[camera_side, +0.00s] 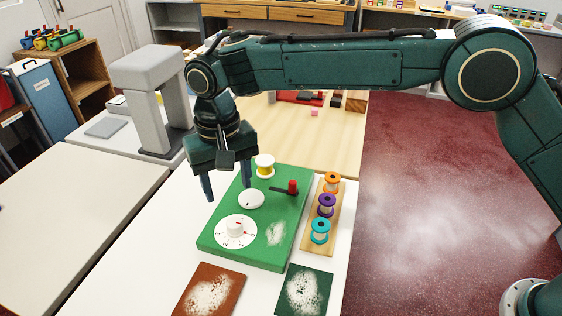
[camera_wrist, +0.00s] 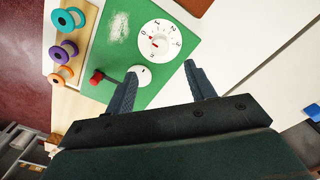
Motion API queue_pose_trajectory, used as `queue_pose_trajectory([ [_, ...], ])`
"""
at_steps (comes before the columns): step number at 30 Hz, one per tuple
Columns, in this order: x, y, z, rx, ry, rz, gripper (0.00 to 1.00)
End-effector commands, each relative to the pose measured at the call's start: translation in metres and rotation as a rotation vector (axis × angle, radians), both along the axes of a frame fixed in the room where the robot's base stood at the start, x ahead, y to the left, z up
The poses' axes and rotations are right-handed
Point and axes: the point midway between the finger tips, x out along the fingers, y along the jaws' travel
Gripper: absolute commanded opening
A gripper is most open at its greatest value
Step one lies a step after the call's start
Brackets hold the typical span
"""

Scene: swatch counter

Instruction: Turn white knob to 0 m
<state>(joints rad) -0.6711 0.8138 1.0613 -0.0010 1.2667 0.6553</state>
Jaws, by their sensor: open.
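A white knob (camera_side: 235,229) stands in the middle of a round white dial (camera_side: 222,241) with marks around its rim, on a green board (camera_side: 283,205). The dial also shows in the wrist view (camera_wrist: 171,52), with a red mark left of its middle; I cannot read the setting surely. A smaller white disc (camera_side: 251,198) with a dark mark lies behind the dial. My gripper (camera_side: 228,186) is open and empty, pointing down above the board's left rear part. In the wrist view, the smaller disc (camera_wrist: 141,75) shows beside the left finger of my gripper (camera_wrist: 160,71).
A red-handled slider (camera_side: 292,187) and a white-yellow spool (camera_side: 264,166) stand at the board's back. A wooden rack (camera_side: 310,238) with orange, purple and teal spools is at the right. Brown (camera_side: 190,298) and dark green (camera_side: 325,302) swatches lie in front. The white counter left is clear.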

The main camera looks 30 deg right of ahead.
Motion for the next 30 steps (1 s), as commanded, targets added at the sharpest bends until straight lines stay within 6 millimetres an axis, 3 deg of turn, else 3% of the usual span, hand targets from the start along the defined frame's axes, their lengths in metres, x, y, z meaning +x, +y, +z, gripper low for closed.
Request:
queue_pose_trajectory([
  [7,0.000,0.000,0.028,0.001,-0.001,0.001,0.55],
  [23,0.000,-0.001,0.034,0.001,-0.001,0.000,0.55],
  [30,0.001,-0.021,0.053,0.013,-0.018,-0.004,0.55],
])
